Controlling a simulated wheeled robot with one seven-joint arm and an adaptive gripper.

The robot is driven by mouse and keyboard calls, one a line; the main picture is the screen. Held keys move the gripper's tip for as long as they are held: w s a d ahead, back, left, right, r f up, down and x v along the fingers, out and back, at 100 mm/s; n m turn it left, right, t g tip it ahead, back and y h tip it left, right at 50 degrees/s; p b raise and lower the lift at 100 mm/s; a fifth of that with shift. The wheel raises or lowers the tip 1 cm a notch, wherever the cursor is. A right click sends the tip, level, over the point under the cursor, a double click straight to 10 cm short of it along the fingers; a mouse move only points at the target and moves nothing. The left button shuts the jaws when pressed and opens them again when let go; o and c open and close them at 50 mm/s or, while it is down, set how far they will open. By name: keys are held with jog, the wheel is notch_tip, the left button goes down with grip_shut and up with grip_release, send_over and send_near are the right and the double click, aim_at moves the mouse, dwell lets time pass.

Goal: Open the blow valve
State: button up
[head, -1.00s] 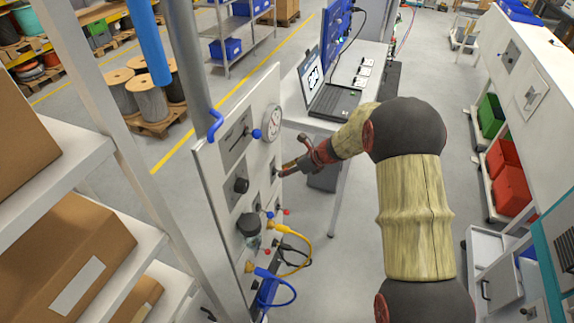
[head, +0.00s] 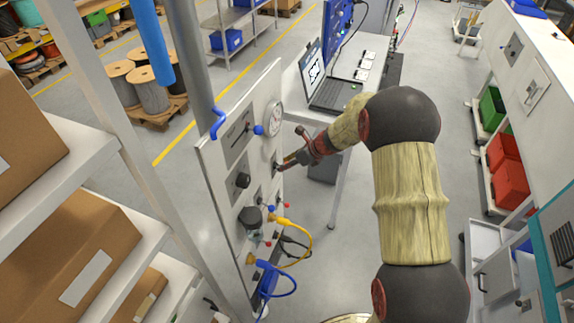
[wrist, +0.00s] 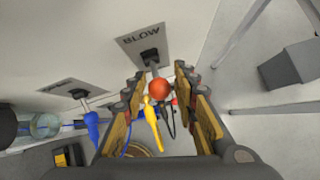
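The blow valve (wrist: 148,56) is on the white panel, on a grey plate marked BLOW, with a short stem and an orange-red ball (wrist: 159,87) at the lever's end. In the wrist view my gripper (wrist: 158,84) is open, its two fingers on either side of the ball, with gaps visible; whether either finger touches it I cannot tell. In the head view my gripper (head: 281,165) is close to the right edge of the panel (head: 212,165), below the round gauge (head: 274,118), and hides most of the valve there.
A blue-handled valve (wrist: 90,118) is beside it in the wrist view. Yellow (head: 302,232) and blue (head: 286,280) cables hang from the panel's lower part. A bench with a laptop (head: 335,90) stands behind.

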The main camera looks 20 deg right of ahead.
jog(key=shift+o, duration=0.9)
jog(key=v, duration=1.2)
